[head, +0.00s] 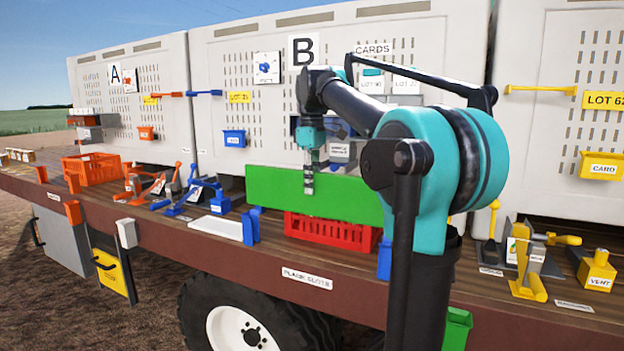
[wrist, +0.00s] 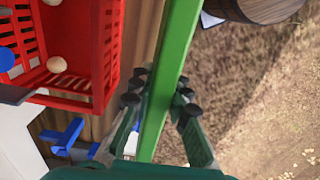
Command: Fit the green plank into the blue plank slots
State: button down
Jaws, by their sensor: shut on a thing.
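The green plank (head: 265,188) is long and flat. It stands on its long edge, roughly level, above and in front of the red crate in the head view. My gripper (head: 308,183) points down and is shut on the plank near its middle. In the wrist view the green plank (wrist: 178,50) runs between the fingers of my gripper (wrist: 158,97). The blue plank slots are two upright holders at the wagon's front edge, a left one (head: 251,226) and a right one (head: 384,258). The plank appears above both slots. My arm partly hides the right one.
A red crate (head: 330,232) stands on the deck behind the plank; the wrist view shows pale onions (wrist: 56,65) in it. A "PLANK SLOTS" label (head: 307,278) is on the deck's front edge. A white tray (head: 218,227) lies left. A barrel (wrist: 262,8) stands on the ground.

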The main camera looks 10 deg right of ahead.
jog(key=shift+f, duration=0.15)
jog(key=shift+f, duration=0.1)
notch_tip(320, 180, down, 13)
jog(key=shift+r, duration=0.2)
dwell(2.4)
dwell(0.3)
jog(key=c, duration=1.4)
grip_release()
jog(key=shift+s, duration=0.1)
jog(key=shift+o, duration=0.2)
jog(key=shift+f, duration=0.1)
